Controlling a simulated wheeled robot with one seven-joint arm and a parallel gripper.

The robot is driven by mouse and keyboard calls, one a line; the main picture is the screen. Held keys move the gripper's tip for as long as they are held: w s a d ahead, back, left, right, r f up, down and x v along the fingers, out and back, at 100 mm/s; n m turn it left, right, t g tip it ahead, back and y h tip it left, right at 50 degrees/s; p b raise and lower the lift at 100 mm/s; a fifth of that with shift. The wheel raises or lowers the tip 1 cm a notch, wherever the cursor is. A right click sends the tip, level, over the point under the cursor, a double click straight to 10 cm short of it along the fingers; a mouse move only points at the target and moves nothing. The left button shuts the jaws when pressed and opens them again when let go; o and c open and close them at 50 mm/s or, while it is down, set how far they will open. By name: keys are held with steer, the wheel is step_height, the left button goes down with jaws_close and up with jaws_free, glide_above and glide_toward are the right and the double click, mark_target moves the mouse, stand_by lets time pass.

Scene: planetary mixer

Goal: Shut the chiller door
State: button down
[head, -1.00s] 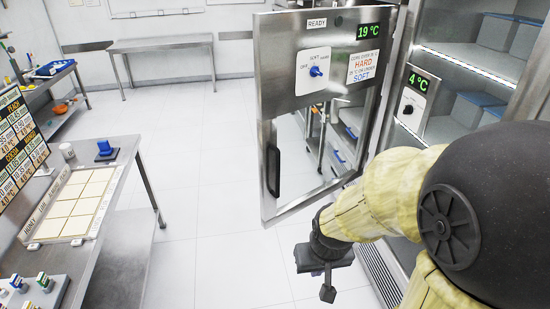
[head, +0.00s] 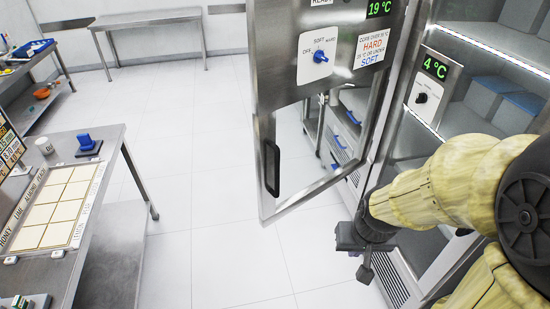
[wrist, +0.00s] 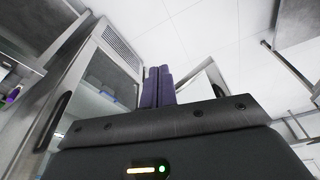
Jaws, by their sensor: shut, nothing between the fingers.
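The chiller door (head: 264,90) stands open in the head view, a steel frame around a glass pane. It carries a 19 °C display (head: 382,8), a blue knob (head: 320,57) and a black upright handle (head: 272,168) at its left edge. The open chiller cabinet, with a 4 °C panel (head: 432,80), is to the right. My gripper (head: 364,268) is low, below and to the right of the door's lower edge, apart from the handle. In the wrist view its purple fingers (wrist: 157,87) are together and hold nothing.
Inside the cabinet are shelves with blue-lidded boxes (head: 490,88). At the left, a steel table (head: 98,225) carries a tile board (head: 55,208) and a blue stand (head: 86,144). White floor (head: 195,215) lies clear between table and door.

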mark_target(263, 157)
steer(key=w+a+f+m+t+y+b, duration=0.25)
steer(key=w+f+b, duration=0.2)
steer(key=w, duration=0.45)
steer(key=w+a+f+m+t+y+b, duration=0.1)
steer(key=w+a+f+t+b, duration=0.25)
steer(key=w+f, duration=0.4)
steer(key=w+a+r+m+t+y+b, duration=0.3)
steer(key=w+a+m+t+y+b, duration=0.2)
steer(key=w, duration=0.5)
steer(key=a+m+y+b, duration=0.1)
steer(key=a+y+b, duration=0.1)
steer(key=y, duration=0.1)
steer(key=shift+w+r, duration=0.25)
steer(key=shift+r, duration=0.15)
steer(key=shift+w+a, duration=0.1)
steer(key=shift+a, duration=0.05)
steer(key=p+x, duration=0.3)
steer(key=x, duration=0.9)
steer(key=shift+w+a+r, duration=0.1)
steer(key=shift+a, duration=0.1)
steer(key=shift+w+a, duration=0.4)
steer(key=shift+w, duration=0.1)
